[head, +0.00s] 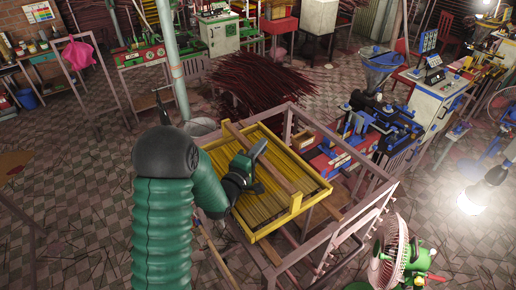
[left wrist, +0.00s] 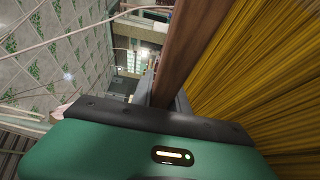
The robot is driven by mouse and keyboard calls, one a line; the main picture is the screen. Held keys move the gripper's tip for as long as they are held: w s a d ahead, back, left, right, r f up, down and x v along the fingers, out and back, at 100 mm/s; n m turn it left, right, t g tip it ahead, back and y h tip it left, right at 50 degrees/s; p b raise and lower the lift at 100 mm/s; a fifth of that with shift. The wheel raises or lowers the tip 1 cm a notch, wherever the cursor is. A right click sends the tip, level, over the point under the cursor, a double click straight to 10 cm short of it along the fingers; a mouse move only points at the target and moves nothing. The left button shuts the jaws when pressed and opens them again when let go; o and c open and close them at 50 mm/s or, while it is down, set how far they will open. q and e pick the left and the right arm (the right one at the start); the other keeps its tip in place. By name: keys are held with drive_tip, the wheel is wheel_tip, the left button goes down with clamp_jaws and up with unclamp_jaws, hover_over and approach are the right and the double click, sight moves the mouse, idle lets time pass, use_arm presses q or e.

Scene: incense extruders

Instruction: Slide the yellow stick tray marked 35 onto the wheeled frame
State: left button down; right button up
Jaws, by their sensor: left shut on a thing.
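The yellow stick tray (head: 322,196) is full of thin yellow-brown sticks and lies over the top of the wheeled frame (head: 378,199), a pinkish-grey metal frame. I cannot tell whether it rests fully on the rails. No number can be read, and the frame's wheels are not clear. A brown wooden bar (head: 282,181) runs lengthwise over the tray; it also shows in the left wrist view (left wrist: 180,48), beside the sticks. My left gripper (head: 255,160) is over the tray's middle, shut on this bar; its fingertips are partly hidden. My right gripper is not in view.
A blue and red machine (head: 345,150) stands close behind the frame on the right. A green fan (head: 392,250) stands at its front right. A heap of dark red sticks (head: 262,85) lies behind. Tiled floor at left is mostly clear.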

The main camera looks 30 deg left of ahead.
use_arm(q)
drive_tip(key=shift+r, duration=0.1)
drive_tip(key=c, duration=1.7)
unclamp_jaws()
drive_tip(key=shift+c, duration=0.2)
drive_tip(key=o, duration=0.5)
drive_tip(key=shift+a, duration=0.15)
drive_tip(key=shift+o, duration=0.4)
drive_tip(key=shift+a+f, duration=0.25)
drive_tip(key=shift+a, duration=0.1)
drive_tip(key=shift+o, duration=1.4)
drive_tip(key=shift+d, duration=0.15)
drive_tip(key=shift+d+r, duration=0.1)
drive_tip(key=shift+d, duration=0.1)
